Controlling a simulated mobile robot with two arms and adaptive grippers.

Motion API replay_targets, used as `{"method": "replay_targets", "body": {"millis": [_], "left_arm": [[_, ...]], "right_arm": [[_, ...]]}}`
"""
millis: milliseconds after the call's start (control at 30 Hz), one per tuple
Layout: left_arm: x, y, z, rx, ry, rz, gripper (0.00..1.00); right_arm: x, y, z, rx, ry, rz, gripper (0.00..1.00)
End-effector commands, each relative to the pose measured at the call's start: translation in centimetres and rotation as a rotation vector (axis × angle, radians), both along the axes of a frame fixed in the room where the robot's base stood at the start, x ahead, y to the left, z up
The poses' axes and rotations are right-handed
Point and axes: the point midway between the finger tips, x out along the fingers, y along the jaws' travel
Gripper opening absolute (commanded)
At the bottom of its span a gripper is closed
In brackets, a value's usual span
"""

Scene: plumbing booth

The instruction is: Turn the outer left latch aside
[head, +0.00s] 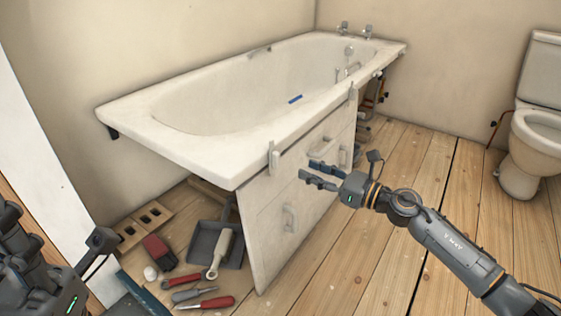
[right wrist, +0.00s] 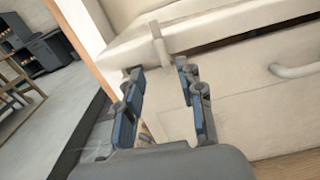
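The outer left latch (head: 273,159) is a pale upright bar at the near end of the bath panel (head: 265,235), its top against the bath rim (head: 235,172). In the right wrist view the latch (right wrist: 160,46) stands upright beyond the fingertips. My right gripper (head: 309,178) is open and empty, in front of the panel, to the right of the latch and a little lower. Its two fingers (right wrist: 160,68) are apart in the wrist view, with a gap to the latch. My left gripper (head: 40,270) is partly in view at the lower left; its finger opening is unclear.
Another upright latch (head: 352,95) stands farther along the rim. Handles (head: 289,217) stick out from the panel front. A dustpan (head: 216,243), a red brush (head: 159,250) and several hand tools lie on the floor at the left. A toilet (head: 535,130) stands right; the plank floor between is clear.

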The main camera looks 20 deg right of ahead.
Motion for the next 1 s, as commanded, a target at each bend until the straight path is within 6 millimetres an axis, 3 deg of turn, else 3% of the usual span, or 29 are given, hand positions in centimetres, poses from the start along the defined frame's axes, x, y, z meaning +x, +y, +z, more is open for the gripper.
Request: {"method": "replay_targets", "body": {"millis": [300,500,900,933,1000], "left_arm": [[-0.2,-0.1,0.2,0.002,-0.024,0.001,0.40],[-0.2,-0.1,0.4,0.006,-0.032,0.003,0.40],[-0.3,-0.1,0.6,0.004,-0.042,0.002,0.40],[-0.3,-0.1,0.6,0.004,-0.042,0.002,0.40],[-0.3,-0.1,0.7,0.002,-0.043,0.002,0.40]], "right_arm": [[5.1,3.9,0.0,0.003,-0.003,0.000,0.38],[7.0,5.5,-0.1,0.004,0.000,0.000,0.38],[7.7,6.0,0.0,0.002,0.002,0.000,0.38],[7.7,6.0,0.0,0.002,0.002,0.000,0.36],[7.7,6.0,0.0,0.002,0.002,0.000,0.21]]}}
